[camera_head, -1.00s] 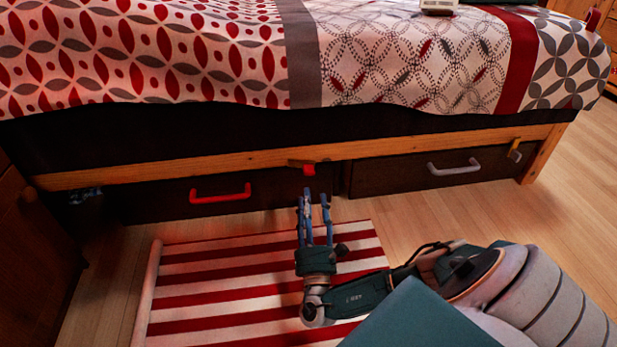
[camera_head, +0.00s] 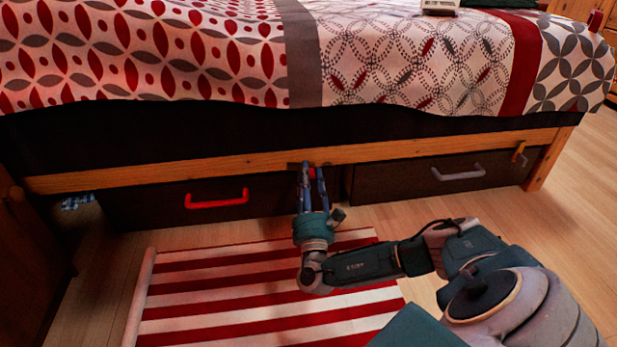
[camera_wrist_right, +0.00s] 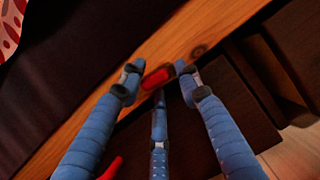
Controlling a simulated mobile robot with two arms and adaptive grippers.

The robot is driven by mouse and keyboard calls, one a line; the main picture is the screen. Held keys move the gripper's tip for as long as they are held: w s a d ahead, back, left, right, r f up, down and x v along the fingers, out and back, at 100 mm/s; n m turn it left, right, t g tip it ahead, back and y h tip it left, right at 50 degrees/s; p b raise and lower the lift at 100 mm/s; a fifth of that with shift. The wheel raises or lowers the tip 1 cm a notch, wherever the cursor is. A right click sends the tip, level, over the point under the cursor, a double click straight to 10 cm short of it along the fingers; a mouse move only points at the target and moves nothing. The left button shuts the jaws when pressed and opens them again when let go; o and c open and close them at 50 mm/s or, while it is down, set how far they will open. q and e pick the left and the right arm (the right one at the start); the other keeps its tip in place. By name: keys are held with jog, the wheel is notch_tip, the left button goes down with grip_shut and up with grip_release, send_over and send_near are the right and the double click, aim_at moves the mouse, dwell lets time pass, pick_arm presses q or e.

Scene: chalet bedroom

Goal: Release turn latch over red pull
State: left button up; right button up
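The red turn latch (camera_wrist_right: 157,77) sits on the wooden bed rail (camera_head: 220,164), and in the head view my fingers mostly hide it. The red pull (camera_head: 217,199) is on the dark left drawer (camera_head: 150,205), to the left of the latch; part of a red handle (camera_wrist_right: 112,168) also shows in the right wrist view. My right gripper (camera_head: 312,172) reaches up to the rail at the latch. In the wrist view its blue fingers (camera_wrist_right: 158,82) are spread, with the latch between their tips. I cannot tell whether they touch it. My left gripper is not in view.
A second drawer (camera_head: 400,183) with a grey pull (camera_head: 458,173) lies to the right, with a yellow latch (camera_head: 519,152) near the rail's right end. A red-and-white striped rug (camera_head: 230,290) lies on the floor in front. Wooden furniture (camera_head: 30,260) stands at the left.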

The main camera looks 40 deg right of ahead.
jog(key=c, duration=0.4)
jog(key=r+n+t+y+p, duration=0.1)
jog(key=n+p, duration=0.1)
jog(key=p, duration=0.2)
jog(key=shift+s+d+r+n, duration=0.1)
jog(key=shift+r+n, duration=0.1)
jog(key=shift+n, duration=0.2)
jog(key=shift+n+y+p, duration=0.4)
jog(key=shift+n+p, duration=0.1)
jog(key=shift+n, duration=0.1)
jog(key=shift+f+t, duration=0.1)
jog(key=shift+t, duration=0.2)
jog(key=o, duration=1)
jog(key=shift+c, duration=0.2)
